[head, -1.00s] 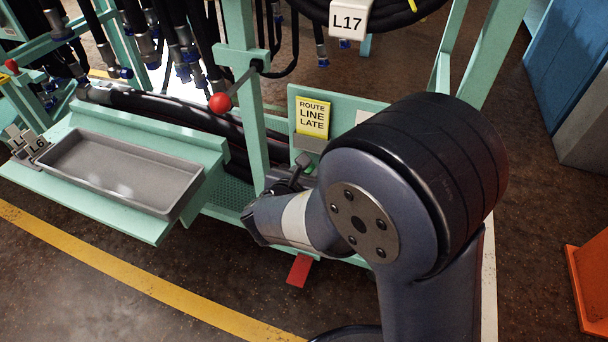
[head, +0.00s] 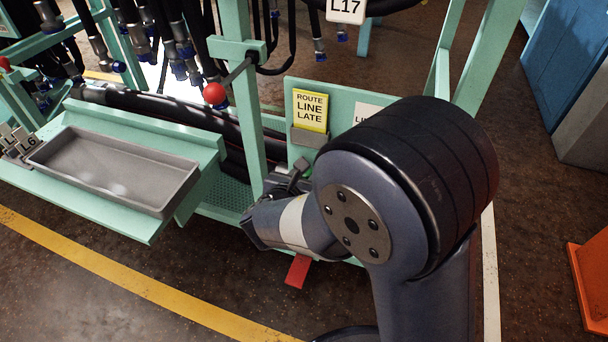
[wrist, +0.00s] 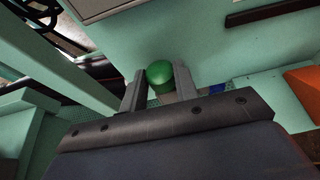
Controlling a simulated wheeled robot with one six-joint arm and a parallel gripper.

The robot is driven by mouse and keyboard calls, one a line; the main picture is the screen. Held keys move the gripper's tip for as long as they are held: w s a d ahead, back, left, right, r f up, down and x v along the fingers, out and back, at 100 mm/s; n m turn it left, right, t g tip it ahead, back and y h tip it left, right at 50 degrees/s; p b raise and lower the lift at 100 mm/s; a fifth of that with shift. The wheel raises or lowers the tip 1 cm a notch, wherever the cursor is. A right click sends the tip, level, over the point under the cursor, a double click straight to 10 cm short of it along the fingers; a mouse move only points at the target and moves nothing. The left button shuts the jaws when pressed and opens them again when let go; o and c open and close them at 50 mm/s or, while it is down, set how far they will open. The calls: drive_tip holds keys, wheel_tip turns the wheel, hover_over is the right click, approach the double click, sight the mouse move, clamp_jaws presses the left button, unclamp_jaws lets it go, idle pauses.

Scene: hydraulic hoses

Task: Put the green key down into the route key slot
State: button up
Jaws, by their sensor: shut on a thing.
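The green key (wrist: 159,74) shows its rounded green top in the wrist view. My gripper (wrist: 160,88) is shut on it, with one grey finger on each side. In the head view my gripper (head: 296,178) is low in front of the mint-green panel, partly hidden by my own arm, and the key is not clear there. I cannot make out the route key slot in either view, so I cannot tell how the key stands to it. A yellow card (head: 310,109) reading "ROUTE LINE LATE" stands in a grey holder on the panel (head: 345,91).
A small blue thing (wrist: 217,89) is right of the fingers. A mint-green post (head: 248,130) with a red ball knob (head: 214,93) stands left of my gripper. A grey tray (head: 115,170) is at left. A red tab (head: 298,270) sticks out below.

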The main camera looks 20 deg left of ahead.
drive_tip(key=o, duration=1)
drive_tip(key=p+v, duration=0.3)
drive_tip(key=v, duration=0.7)
drive_tip(key=shift+s+r+p, duration=0.1)
drive_tip(key=shift+s+p, duration=0.3)
drive_tip(key=b+x, duration=0.1)
drive_tip(key=x, duration=0.2)
drive_tip(key=b+x, duration=0.1)
drive_tip(key=x, duration=0.3)
drive_tip(key=r+b+x, duration=0.1)
drive_tip(key=x, duration=0.2)
drive_tip(key=shift+w+f, duration=0.15)
drive_tip(key=shift+w, duration=0.25)
